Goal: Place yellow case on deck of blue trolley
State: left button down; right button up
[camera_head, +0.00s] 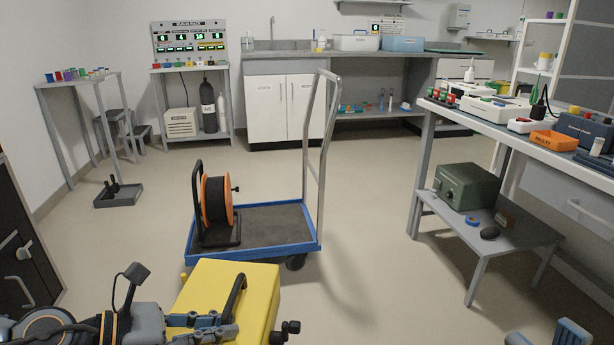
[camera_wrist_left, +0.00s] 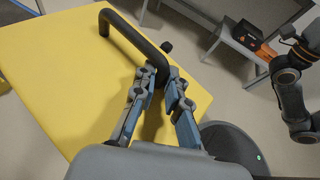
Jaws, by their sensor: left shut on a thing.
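The yellow case (camera_head: 205,290) is at the bottom of the head view, in front of the near edge of the blue trolley (camera_head: 262,252). It fills much of the left wrist view (camera_wrist_left: 60,85). My left gripper (camera_head: 215,325) is shut on the case's black handle, as the left wrist view (camera_wrist_left: 162,80) also shows. The trolley's dark deck (camera_head: 278,225) holds an orange and black cable reel (camera_head: 217,200) on its left part; the middle and right part is bare. My right gripper (camera_head: 548,336) shows only partly at the bottom right, apart from the case.
The trolley's tall grey push handle (camera_head: 312,150) stands at its right end. A dark cabinet (camera_head: 20,250) is at left.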

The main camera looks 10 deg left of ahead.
aim_at(275, 224)
jog(key=i, duration=1.35)
jog(key=i+u, duration=0.2)
jog(key=i, duration=0.2)
jog(key=i+l+u, duration=0.15)
jog(key=i, duration=0.3)
jog(key=i+l+u, duration=0.2)
jog(key=i, duration=0.2)
jog(key=i+l+u, duration=0.15)
jog(key=i, duration=0.25)
